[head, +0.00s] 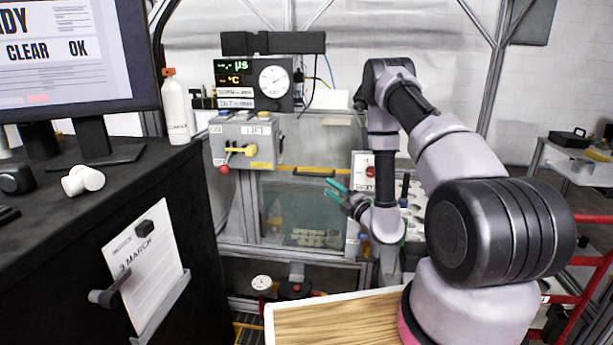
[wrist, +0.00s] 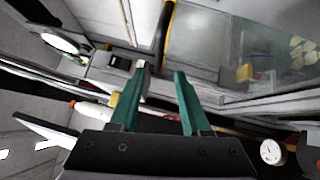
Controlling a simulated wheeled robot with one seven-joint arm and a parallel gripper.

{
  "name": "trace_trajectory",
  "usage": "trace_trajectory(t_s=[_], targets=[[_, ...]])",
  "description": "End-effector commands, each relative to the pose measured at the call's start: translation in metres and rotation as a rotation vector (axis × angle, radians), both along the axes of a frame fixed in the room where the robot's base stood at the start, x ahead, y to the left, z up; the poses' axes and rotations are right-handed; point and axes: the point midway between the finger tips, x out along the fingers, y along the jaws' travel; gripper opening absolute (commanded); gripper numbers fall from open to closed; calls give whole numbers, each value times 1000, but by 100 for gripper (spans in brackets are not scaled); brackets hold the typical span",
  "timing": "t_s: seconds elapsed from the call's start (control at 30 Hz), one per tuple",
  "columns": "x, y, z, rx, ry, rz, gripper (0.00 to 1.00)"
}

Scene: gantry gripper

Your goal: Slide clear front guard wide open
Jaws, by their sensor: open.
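The clear front guard (head: 285,198) is a greenish see-through panel on the front of the metal-framed machine in the head view. Small pale parts show behind it, low down. In the wrist view a see-through panel (wrist: 215,48) with a yellow-and-dark edge strip (wrist: 167,35) fills the upper right. My gripper (head: 333,188) has green fingers and is in front of the guard's right part. In the wrist view my gripper (wrist: 161,72) is open with nothing between its fingers. The fingertips look apart from the edge strip; the exact gap is unclear.
A control box (head: 245,142) marked LIFT, with a red-knobbed lever (head: 228,167), is above left of the guard. A dark bench (head: 170,215) with a monitor stands at left. A wood-topped surface (head: 330,320) is in front. A red-framed cart (head: 585,265) is at right.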

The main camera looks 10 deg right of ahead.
Motion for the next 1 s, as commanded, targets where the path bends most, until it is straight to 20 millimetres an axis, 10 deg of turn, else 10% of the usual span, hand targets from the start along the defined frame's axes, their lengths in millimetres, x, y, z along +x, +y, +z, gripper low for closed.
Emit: trace_trajectory(t_s=[0.5, 1.0], targets=[[76, 42, 14, -3, -6, 8, 47], [91, 49, 15, -1, -3, 6, 43]])
